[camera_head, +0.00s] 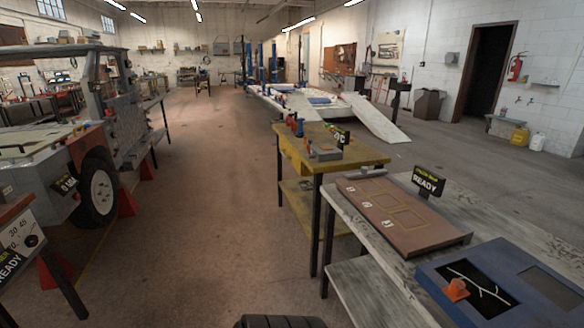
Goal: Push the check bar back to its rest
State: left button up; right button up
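I cannot tell for sure which thing is the check bar. A small pale grey bar-like piece (371,173) lies at the far left corner of the grey bench (483,226), behind a brown board (433,233). The board has outlined squares numbered along its left side. A black sign reading READY (428,184) stands at the board's far edge. A blue panel (451,302) with a dark window lies nearer, with an orange piece (456,289) on it. Neither of my grippers is in view.
A yellow table (368,157) with small parts stands beyond the bench. A dark ribbed object (280,321) shows at the bottom edge. The brown floor (205,220) between is clear.

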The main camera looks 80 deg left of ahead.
aim_at(364, 173)
jog(key=u, duration=2.05)
jog(key=z, duration=0.4)
jog(key=i+j+z, duration=0.4)
jog(key=j+z, duration=0.15)
jog(key=j, duration=0.15)
jog(key=i+j+z, duration=0.15)
jog(key=j+z, duration=0.15)
jog(key=i+j+z, duration=0.1)
jog(key=j+z, duration=0.15)
jog(key=j, duration=0.25)
